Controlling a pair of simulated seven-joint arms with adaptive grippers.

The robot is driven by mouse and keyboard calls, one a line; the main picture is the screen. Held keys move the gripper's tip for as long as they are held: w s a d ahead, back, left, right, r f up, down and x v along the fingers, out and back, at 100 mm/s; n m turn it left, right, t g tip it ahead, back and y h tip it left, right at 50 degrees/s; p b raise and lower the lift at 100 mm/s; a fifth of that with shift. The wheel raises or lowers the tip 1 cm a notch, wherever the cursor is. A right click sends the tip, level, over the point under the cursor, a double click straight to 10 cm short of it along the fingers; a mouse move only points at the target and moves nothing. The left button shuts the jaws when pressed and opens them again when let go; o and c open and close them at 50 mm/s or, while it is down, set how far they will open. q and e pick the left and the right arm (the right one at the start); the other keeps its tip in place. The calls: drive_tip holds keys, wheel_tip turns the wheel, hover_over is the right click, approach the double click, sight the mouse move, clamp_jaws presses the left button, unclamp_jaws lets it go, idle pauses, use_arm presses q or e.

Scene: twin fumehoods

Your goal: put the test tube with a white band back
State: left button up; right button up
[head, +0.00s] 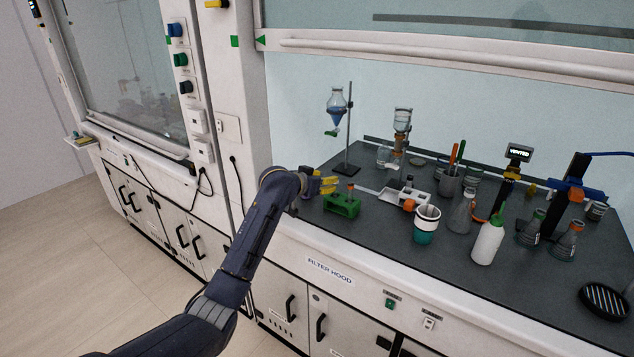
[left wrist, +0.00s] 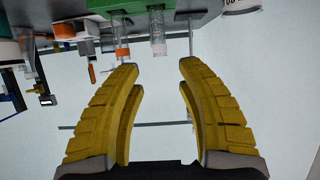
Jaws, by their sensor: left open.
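A green test tube rack (head: 342,207) stands near the front left of the filter hood worktop. In the left wrist view the rack (left wrist: 145,5) is upside down at the top edge. My left gripper (head: 330,185) has yellow fingers and is beside and just above the rack. Its fingers (left wrist: 158,75) are spread with nothing between them. My right gripper is not in view.
A stand (head: 349,125) with a blue-filled funnel rises behind the rack. To the right are a white-and-teal cup (head: 427,224), a white bottle (head: 487,243) and several flasks. The raised sash (head: 450,58) crosses above the worktop.

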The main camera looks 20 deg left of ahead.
use_arm(q)
drive_tip(key=shift+v, duration=2.2)
